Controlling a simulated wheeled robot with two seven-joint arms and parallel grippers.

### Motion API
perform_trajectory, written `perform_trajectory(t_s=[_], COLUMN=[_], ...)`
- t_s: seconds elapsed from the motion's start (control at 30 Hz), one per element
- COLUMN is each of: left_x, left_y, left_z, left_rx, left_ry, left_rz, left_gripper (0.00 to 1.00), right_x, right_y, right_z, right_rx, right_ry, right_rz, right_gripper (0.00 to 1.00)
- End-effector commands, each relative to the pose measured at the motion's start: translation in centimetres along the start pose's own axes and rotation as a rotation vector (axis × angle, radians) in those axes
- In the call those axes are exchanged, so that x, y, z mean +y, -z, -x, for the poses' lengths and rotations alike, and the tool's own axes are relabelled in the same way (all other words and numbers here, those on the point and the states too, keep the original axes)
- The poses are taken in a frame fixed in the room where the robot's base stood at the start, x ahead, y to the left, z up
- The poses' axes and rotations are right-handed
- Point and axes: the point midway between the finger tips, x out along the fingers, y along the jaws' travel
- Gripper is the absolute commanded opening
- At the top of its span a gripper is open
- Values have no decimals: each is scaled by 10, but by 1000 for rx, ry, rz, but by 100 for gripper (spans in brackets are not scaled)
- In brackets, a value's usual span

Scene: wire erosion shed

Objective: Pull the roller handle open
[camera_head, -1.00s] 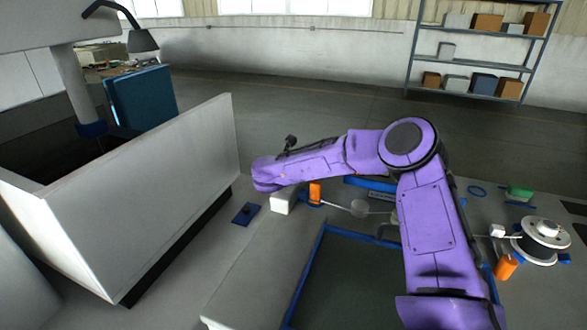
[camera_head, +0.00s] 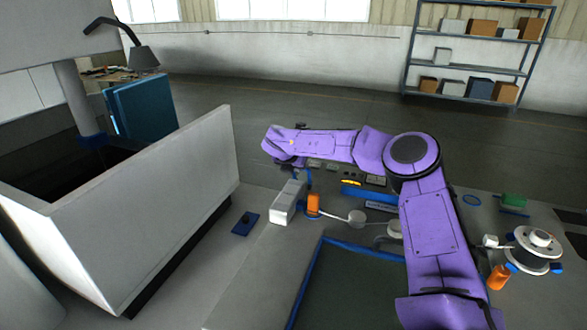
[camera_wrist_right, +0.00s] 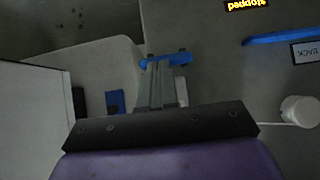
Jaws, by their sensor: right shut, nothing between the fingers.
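My right gripper (camera_wrist_right: 157,66) is shut and empty. Its grey fingers lie together, pointing at a blue bar (camera_wrist_right: 180,58) in the right wrist view; I cannot tell whether they touch it. In the head view my purple right wrist hides most of the gripper, above a white block (camera_head: 286,204). An orange cylinder (camera_head: 313,205) with a blue foot stands beside this block. Another orange cylinder (camera_head: 498,277) is at the right by the spool. I cannot tell for sure which part is the roller handle. My left gripper is not in view.
A white pulley (camera_head: 357,217) and a blue strip (camera_head: 368,196) lie on the machine top. A blue-framed opening (camera_head: 304,282) is in front. A wire spool (camera_head: 537,248) stands at the right. A tall white tank wall (camera_head: 150,215) bounds the left.

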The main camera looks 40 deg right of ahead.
Motion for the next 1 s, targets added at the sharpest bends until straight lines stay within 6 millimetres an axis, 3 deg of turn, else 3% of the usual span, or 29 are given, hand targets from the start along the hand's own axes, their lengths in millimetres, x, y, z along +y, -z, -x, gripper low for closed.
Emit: perform_trajectory(t_s=[0.23, 0.63, 1.0], left_x=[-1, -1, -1], left_y=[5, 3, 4], left_z=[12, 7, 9], left_rx=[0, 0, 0], left_ry=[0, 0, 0], left_rz=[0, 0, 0], left_gripper=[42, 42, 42], right_x=[-4, -7, -7], right_y=[-22, -46, -56], right_z=[-10, -31, -43], right_rx=[224, 215, 214], right_ry=[5, 5, 4], right_rz=[-4, 1, 2], right_gripper=[0, 0, 0])
